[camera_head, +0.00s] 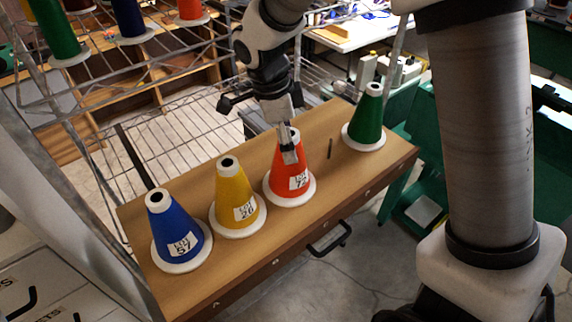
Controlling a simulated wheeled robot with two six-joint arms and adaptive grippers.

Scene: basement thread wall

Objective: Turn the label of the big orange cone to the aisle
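The big orange cone (305,160) stands upright on its white round base on a wooden tabletop (240,270), between a yellow cone (232,187) and a green cone (368,120). Its white label (299,181), which seems to read LOT 72, shows low on its near side, right of centre. My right gripper (289,150) points down at the cone's upper part. One grey finger overlaps the cone's near side. The other finger is hidden, so its grip is unclear. My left gripper is out of view.
A blue cone (172,228) stands at the tabletop's left end. A thin dark upright peg (330,148) stands between the orange and green cones. A wire rack with more cones is behind at upper left. A black handle (330,240) juts from the tabletop's front edge.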

